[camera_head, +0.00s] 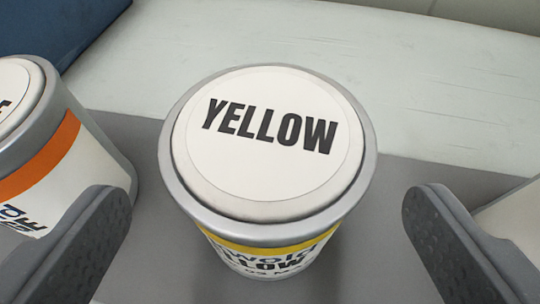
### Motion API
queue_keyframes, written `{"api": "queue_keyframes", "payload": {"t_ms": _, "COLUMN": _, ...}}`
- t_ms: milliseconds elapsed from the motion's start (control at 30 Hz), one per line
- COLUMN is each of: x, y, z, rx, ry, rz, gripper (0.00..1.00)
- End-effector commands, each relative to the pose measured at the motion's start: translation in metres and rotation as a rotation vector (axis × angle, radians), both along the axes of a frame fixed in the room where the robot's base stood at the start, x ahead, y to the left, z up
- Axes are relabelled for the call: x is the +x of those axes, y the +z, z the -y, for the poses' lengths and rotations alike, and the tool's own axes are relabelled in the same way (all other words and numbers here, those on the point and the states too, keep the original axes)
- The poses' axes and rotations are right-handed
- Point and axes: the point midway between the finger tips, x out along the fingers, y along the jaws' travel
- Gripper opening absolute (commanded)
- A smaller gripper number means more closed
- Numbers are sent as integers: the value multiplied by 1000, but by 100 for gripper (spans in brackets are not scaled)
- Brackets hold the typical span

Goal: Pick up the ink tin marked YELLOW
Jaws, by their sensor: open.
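The ink tin marked YELLOW (268,140) stands upright in the middle of the view. Its white lid carries the black word YELLOW, and its side has a yellow band under a grey metal rim. My gripper (268,235) is open, with one dark finger to the left of the tin and one to the right. Gaps show between the fingers and the tin, and neither finger touches it. The tin's lower part is cut off from clear view by its own lid and rim.
A tin with an orange band (50,150) stands close on the left, partly behind the left finger. A pale object (515,222) is at the right edge, partly hidden by the right finger. The tins stand on a grey surface (390,190); a pale surface (430,90) lies behind. A dark blue object (60,25) is at top left.

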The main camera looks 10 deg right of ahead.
Motion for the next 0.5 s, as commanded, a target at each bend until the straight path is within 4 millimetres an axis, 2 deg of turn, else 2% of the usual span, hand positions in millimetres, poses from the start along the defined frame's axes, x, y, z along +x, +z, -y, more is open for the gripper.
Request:
{"api": "queue_keyframes", "payload": {"t_ms": 300, "x": 35, "y": -16, "z": 5, "rx": 0, "ry": -1, "rz": -3, "gripper": 90}}
{"api": "queue_keyframes", "payload": {"t_ms": 500, "x": 41, "y": -16, "z": 6, "rx": -1, "ry": 0, "rz": 0, "gripper": 90}}
